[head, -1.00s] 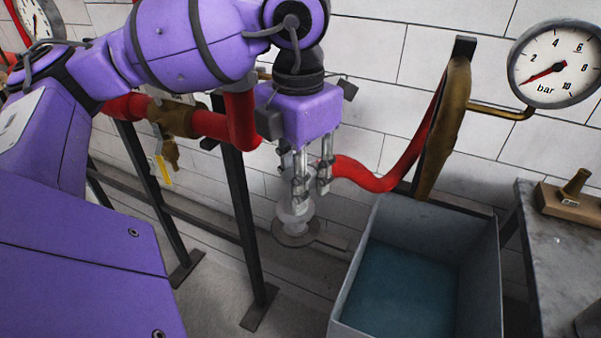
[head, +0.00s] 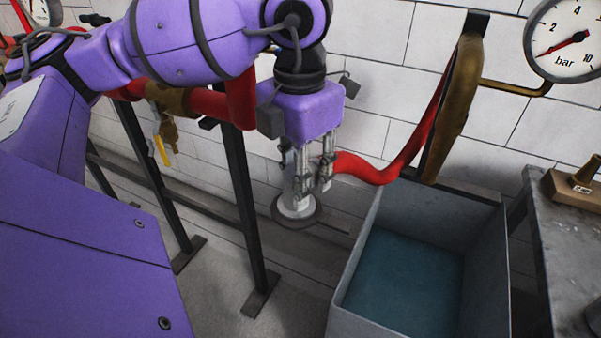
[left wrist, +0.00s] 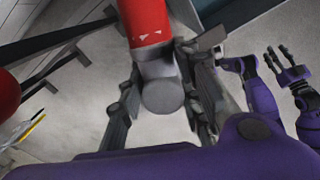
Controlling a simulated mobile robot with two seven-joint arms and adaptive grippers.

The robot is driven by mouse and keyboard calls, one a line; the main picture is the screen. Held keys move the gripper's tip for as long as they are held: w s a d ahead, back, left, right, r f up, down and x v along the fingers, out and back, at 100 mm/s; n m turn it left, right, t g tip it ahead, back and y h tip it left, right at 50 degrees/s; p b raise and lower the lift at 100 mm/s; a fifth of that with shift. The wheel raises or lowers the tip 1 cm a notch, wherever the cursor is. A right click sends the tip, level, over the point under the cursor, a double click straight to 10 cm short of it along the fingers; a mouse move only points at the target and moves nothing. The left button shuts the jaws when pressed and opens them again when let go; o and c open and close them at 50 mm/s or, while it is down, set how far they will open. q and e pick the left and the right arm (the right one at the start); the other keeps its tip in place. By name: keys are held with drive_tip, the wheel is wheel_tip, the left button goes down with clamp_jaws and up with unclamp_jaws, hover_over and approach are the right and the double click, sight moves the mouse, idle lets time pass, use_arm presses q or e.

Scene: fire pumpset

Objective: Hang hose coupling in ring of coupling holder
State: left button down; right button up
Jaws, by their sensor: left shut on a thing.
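My left gripper (head: 313,185) points down beside the wall and is shut on the hose coupling at the end of a red hose. In the left wrist view the grey coupling (left wrist: 162,92) sits between the two dark fingers, with the red hose (left wrist: 145,22) running away from it. In the head view the fingers mostly hide the coupling; the hose (head: 372,172) leaves to the right. I cannot make out the coupling holder's ring with certainty. My right gripper (left wrist: 283,62) shows small at the right of the wrist view, its opening unclear.
A grey basin (head: 487,240) of blue water stands right of the gripper. A brass-coloured round rack (head: 457,95) and a pressure gauge (head: 568,40) are above it. A pale round fitting (head: 296,214) shows below the fingers. Dark posts (head: 250,220) stand left; a bench (head: 560,235) stands right.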

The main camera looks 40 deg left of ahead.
use_arm(q)
drive_tip(key=c, duration=1.2)
unclamp_jaws()
wheel_tip(320, 180, up, 12)
drive_tip(key=shift+r, duration=0.1)
